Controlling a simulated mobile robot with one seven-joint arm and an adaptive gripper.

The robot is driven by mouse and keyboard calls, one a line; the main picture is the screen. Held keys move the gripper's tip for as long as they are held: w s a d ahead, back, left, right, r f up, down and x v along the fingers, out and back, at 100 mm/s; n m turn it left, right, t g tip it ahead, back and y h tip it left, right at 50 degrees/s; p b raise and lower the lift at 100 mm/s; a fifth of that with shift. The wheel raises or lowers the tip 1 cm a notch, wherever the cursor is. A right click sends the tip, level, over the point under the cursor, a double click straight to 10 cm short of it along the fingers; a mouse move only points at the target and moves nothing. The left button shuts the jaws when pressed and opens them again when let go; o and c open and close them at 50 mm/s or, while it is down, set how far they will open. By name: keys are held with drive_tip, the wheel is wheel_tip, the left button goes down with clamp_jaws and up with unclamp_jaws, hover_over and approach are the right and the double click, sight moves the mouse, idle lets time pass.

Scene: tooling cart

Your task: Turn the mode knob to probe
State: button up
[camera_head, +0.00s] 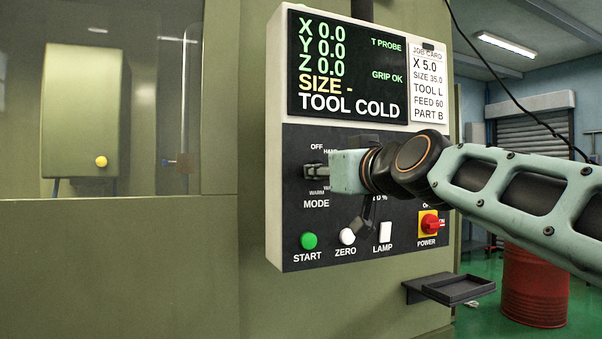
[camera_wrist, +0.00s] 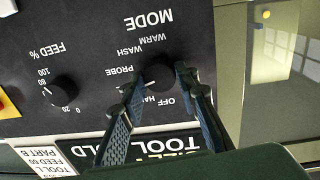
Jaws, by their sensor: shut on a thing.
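The dark round mode knob (camera_wrist: 158,72) is on the black control panel (camera_head: 290,230), with OFF, HAND, PROBE, WASH and WARM labels around it in the wrist view. A short white mark shows at the knob's edge, on the side towards HAND and PROBE; I cannot tell exactly which label it points at. My gripper (camera_wrist: 154,84) is shut on the knob, with one finger on each side. In the head view my gripper (camera_head: 317,171) reaches the panel from the right and hides most of the knob and some labels.
The screen (camera_head: 347,68) reads TOOL COLD, T PROBE and GRIP OK. The feed knob (camera_wrist: 62,90) is beside the mode knob. The green start button (camera_head: 308,241), zero button (camera_head: 347,236), lamp switch (camera_head: 386,232) and red power switch (camera_head: 429,223) sit below my arm.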

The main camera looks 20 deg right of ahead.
drive_tip(key=shift+m+b, duration=1)
drive_tip(key=shift+m, duration=2.1)
drive_tip(key=shift+r, duration=0.1)
drive_tip(key=o, duration=1.1)
drive_tip(key=shift+o, duration=0.2)
drive_tip(key=s, duration=1.2)
drive_tip(key=shift+r, duration=0.2)
drive_tip(key=shift+a, duration=0.1)
